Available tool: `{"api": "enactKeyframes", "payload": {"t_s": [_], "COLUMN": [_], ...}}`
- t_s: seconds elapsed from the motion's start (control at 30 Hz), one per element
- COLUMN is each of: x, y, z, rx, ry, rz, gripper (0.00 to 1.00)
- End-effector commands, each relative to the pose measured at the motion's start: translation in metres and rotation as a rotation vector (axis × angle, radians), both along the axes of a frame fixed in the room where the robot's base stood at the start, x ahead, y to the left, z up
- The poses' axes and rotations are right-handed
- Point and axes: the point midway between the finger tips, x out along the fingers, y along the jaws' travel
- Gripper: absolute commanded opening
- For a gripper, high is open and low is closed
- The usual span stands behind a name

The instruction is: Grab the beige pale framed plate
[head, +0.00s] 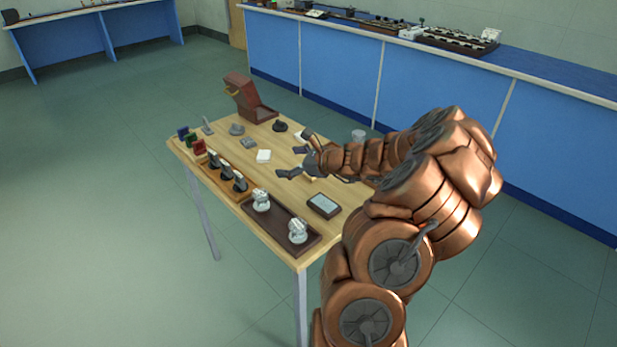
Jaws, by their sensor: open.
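My gripper (297,161) is open over the middle of the wooden table, with its fingers pointing left and nothing seen between them. Another pale piece (300,136) shows partly behind the gripper. Coloured upright plates, one blue (183,132), one green (191,140) and one red (198,147), stand at the table's left edge. I cannot tell which pale piece is the beige framed plate. My gripper and arm hide part of the table.
The wooden table (221,196) also bears a rack with dark upright pieces (226,176), a dark tray (279,222) with two whitish mounts, a dark box (323,205) with a pale top, and a brown open case (248,98). A blue bench (340,75) runs behind.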

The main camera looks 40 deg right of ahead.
Motion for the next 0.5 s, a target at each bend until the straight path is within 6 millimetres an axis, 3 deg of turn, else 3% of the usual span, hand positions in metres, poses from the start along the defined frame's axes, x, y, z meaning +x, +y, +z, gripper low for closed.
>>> {"api": "enactKeyframes", "payload": {"t_s": [0.03,0.1,0.2,0.33,0.5], "x": [-0.010,-0.023,-0.037,-0.046,-0.037], "y": [-0.030,-0.060,-0.089,-0.105,-0.108], "z": [-0.021,-0.039,-0.058,-0.069,-0.074], "rx": [0.047,0.102,0.160,0.193,0.197], "ry": [0.013,0.026,0.038,0.044,0.046], "rz": [-0.085,-0.180,-0.273,-0.327,-0.334], "gripper": [0.90,0.90,0.90,0.90,0.90]}}
